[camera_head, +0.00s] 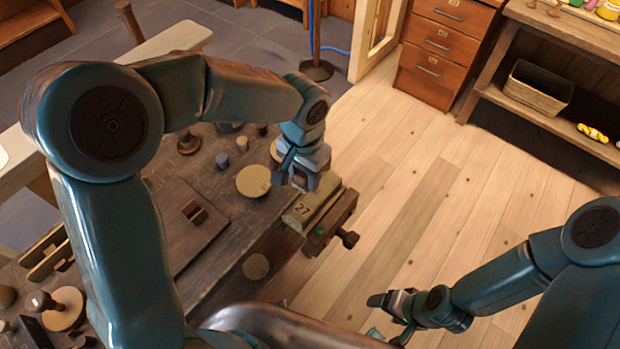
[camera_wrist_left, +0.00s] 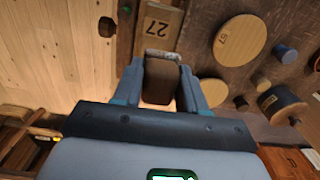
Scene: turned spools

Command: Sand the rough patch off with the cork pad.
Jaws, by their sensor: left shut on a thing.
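A pale wooden piece marked 27 (camera_head: 312,208) sits at the bench corner in a brown wooden vise (camera_head: 338,216); it also shows in the wrist view (camera_wrist_left: 157,28). My left gripper (camera_head: 299,180) is at the end of this piece. In the wrist view its two fingers (camera_wrist_left: 161,84) are shut on a brown block (camera_wrist_left: 157,92), which looks like the cork pad. A greyish, rough-looking patch (camera_wrist_left: 163,55) shows just beyond the block; I cannot tell whether they touch. My right gripper (camera_head: 390,308) is away from the bench, at lower right, its finger gap unclear.
The dark bench (camera_head: 215,255) carries a round wooden disc (camera_head: 253,181), a grey-blue peg (camera_head: 222,160), a dark spool (camera_head: 188,143) and a board with a small frame (camera_head: 194,211). A drawer cabinet (camera_head: 440,50) and a shelf (camera_head: 540,118) stand behind. The plank floor between is clear.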

